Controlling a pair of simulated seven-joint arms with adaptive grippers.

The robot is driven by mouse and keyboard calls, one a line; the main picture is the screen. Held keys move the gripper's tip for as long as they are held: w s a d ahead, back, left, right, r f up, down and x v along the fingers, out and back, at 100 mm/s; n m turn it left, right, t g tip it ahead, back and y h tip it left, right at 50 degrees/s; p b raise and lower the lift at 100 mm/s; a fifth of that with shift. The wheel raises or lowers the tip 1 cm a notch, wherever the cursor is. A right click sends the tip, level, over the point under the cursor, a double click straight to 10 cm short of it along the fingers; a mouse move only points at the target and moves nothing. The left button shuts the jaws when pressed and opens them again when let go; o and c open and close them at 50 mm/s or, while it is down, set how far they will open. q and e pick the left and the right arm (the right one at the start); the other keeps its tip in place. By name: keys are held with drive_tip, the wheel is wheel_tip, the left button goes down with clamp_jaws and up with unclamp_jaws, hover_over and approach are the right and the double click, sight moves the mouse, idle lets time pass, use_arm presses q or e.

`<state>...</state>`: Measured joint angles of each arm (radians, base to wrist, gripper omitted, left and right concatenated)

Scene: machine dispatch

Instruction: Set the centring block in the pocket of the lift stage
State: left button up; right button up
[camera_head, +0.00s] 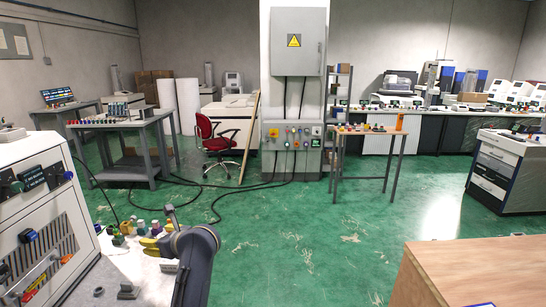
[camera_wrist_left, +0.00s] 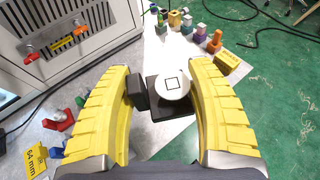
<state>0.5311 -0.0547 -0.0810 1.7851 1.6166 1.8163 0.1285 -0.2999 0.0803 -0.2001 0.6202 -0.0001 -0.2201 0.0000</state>
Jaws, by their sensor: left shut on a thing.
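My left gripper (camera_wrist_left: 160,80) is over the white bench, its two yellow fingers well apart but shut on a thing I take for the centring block. In the head view the left gripper (camera_head: 153,245) shows at the lower left, its hold partly hidden by my arm. I cannot tell which of these belong to the lift stage. My right gripper is not in view.
A grey machine front (camera_wrist_left: 50,55) with red and yellow handles stands to the left. Several coloured pieces (camera_wrist_left: 185,20) stand along the bench's far side. A red piece (camera_wrist_left: 60,118) lies at left. Green floor is open to the right.

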use_arm(q)
drive_tip(key=s+d+r+m+t+h, duration=0.2)
drive_tip(key=d+r+m+h, duration=0.3)
drive_tip(key=d, duration=0.3)
drive_tip(key=s+d+r+m+t+h, duration=0.2)
drive_tip(key=d+r+m+t+h, duration=0.2)
drive_tip(key=d+r+m+h, duration=0.2)
drive_tip(key=shift+s+d+r, duration=0.25)
drive_tip(key=shift+d+r, duration=0.2)
drive_tip(key=shift+d, duration=0.4)
drive_tip(key=shift+r, duration=0.1)
